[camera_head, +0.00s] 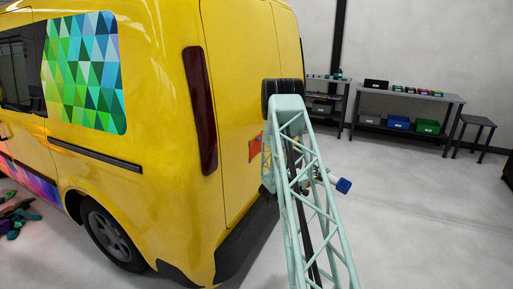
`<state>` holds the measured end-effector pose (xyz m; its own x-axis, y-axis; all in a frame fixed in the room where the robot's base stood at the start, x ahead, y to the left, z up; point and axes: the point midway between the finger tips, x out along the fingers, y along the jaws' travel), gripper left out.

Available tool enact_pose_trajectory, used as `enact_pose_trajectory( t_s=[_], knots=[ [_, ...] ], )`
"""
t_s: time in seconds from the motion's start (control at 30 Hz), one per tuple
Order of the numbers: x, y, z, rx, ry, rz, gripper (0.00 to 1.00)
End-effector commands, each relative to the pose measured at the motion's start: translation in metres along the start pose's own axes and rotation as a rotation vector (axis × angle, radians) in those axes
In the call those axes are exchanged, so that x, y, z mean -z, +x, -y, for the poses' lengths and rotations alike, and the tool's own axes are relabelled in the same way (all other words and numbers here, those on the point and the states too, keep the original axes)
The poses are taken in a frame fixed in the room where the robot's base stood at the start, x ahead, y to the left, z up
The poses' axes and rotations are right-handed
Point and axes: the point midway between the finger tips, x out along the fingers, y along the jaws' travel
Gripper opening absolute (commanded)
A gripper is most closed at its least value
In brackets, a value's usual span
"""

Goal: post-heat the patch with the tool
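A yellow van (160,200) fills the left half of the view, its rear turned toward the middle. An orange-red patch (254,149) shows on the rear door, partly covered by my pale green lattice arm. My arm reaches up from the bottom and bends near the van's rear. My gripper is hidden behind the arm, so I cannot see its fingers or what they hold. A small part with a blue end (343,185) sticks out to the right of the arm; I cannot tell whether it is the tool.
A grey workbench (410,93) with coloured bins stands at the back wall, beside a shelf (325,105) and a stool (474,128). Dark and coloured items (16,214) lie at the far left. The floor (430,220) to the right is clear.

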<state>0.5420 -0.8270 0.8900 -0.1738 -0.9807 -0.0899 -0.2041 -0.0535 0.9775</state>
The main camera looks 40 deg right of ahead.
Motion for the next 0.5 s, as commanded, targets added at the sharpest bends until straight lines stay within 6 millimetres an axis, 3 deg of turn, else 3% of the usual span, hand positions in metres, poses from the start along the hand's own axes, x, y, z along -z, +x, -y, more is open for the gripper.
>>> enact_pose_trajectory(
  t_s=[0.2, 0.5],
  knots=[
    [-0.029, 0.017, -0.009, -0.002, 0.000, 0.002, 0.00],
    [-0.041, 0.024, -0.011, -0.001, 0.001, 0.000, 0.00]
  ],
)
